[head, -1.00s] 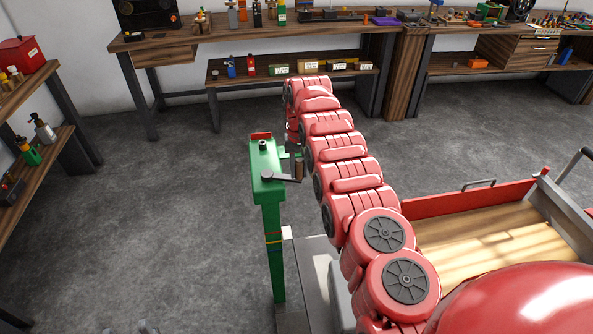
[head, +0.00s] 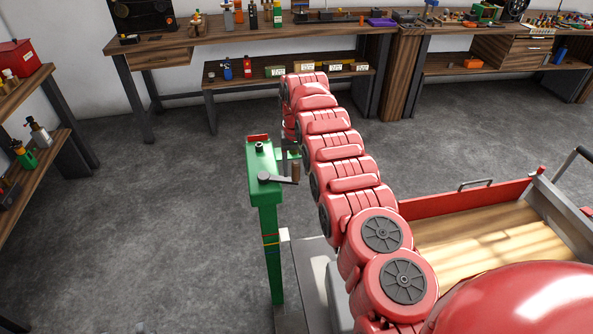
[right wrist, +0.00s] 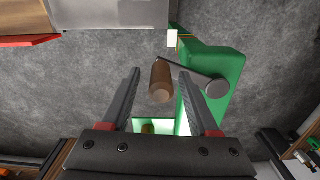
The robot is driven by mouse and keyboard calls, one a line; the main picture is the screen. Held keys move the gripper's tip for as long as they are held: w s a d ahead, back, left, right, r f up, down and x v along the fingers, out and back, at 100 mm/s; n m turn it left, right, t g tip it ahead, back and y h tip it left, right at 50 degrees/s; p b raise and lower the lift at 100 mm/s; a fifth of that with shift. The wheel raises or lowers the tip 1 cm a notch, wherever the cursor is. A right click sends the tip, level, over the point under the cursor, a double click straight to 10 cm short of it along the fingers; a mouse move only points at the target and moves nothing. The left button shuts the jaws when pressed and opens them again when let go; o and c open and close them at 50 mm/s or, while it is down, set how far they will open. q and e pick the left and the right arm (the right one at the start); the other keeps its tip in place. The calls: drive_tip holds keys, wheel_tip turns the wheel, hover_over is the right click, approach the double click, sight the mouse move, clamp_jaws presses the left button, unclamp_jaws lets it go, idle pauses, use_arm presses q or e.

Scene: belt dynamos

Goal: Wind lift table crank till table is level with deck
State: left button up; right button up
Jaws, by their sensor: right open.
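The lift table's green post (head: 271,255) stands left of my right arm, with a red band and a yellow band around it. The crank arm (head: 280,179) lies on the post's top and points right to an upright brown handle (head: 295,172). My right gripper (head: 287,148) is just beyond the handle, mostly hidden by my arm. In the right wrist view the open fingers (right wrist: 160,76) lie either side of the brown handle (right wrist: 160,84), with gaps showing. A white pointer (head: 284,234) sits beside the bands. My left gripper is not in view.
A grey metal surface (head: 312,262) lies at the post's right. A red-sided wooden tray (head: 470,238) is at the right. Workbenches (head: 200,46) line the back wall and a shelf (head: 45,85) stands at left. The floor between is clear.

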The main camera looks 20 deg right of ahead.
wheel_tip(320, 180, up, 6)
drive_tip(key=p, duration=0.4)
drive_tip(key=shift+r, duration=0.1)
wheel_tip(320, 180, up, 10)
drive_tip(key=p, duration=0.9)
drive_tip(key=shift+s, duration=0.1)
